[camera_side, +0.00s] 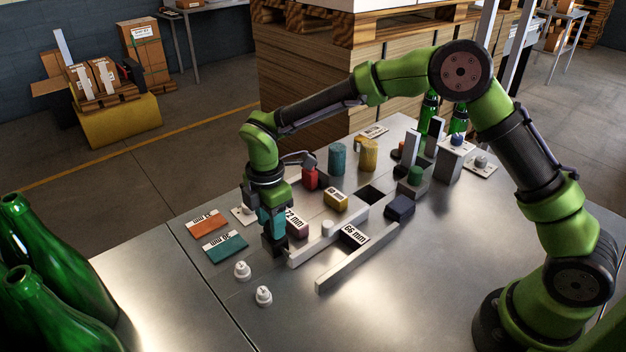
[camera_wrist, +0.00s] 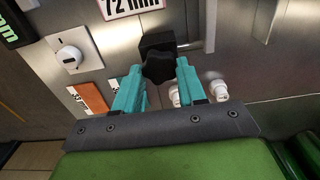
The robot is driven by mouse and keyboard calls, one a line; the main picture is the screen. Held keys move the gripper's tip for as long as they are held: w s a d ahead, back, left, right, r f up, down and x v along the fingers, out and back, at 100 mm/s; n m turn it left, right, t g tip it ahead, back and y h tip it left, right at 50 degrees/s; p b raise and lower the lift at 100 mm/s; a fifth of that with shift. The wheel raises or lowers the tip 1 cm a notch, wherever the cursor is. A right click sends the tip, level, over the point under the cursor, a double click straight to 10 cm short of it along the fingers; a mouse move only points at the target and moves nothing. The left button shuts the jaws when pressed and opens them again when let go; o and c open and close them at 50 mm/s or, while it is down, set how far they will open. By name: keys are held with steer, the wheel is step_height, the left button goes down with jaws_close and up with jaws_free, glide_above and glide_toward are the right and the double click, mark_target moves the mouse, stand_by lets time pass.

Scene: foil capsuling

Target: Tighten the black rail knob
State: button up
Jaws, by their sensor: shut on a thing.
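The black rail knob (camera_wrist: 158,66) is a dark lobed knob in the wrist view, in front of a black block (camera_wrist: 157,42). My gripper (camera_wrist: 158,78) has its teal fingers on either side of the knob, shut on it. In the side view my gripper (camera_side: 272,238) points down at the near left end of a pale metal rail (camera_side: 315,244). The fingers mostly hide the knob there. A second rail (camera_side: 350,262) runs roughly parallel, to the right. A "72 mm" card (camera_side: 294,218) and a "66 mm" card (camera_side: 354,236) lie by the rails.
Two white knobs (camera_side: 242,270) (camera_side: 263,296) stand close in front of my gripper. Orange (camera_side: 207,222) and teal (camera_side: 225,246) cards lie to its left. A white dial (camera_wrist: 69,56) sits nearby. Coloured blocks stand behind. Green bottles (camera_side: 45,245) fill the lower left. The front right table is clear.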

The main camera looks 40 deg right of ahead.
steer(key=shift+m, duration=0.3)
steer(key=m, duration=0.3)
steer(key=shift+m, duration=0.3)
steer(key=m, duration=0.4)
steer(key=shift+w+r+m, duration=0.1)
steer(key=shift+w+m, duration=0.05)
steer(key=shift+m, duration=0.15)
steer(key=m, duration=0.4)
steer(key=shift+d+m, duration=0.1)
steer(key=shift+m, duration=2.4)
steer(key=shift+d, duration=0.1)
steer(key=o, duration=1.1)
steer(key=shift+c, duration=0.2)
step_height(320, 180, up, 17)
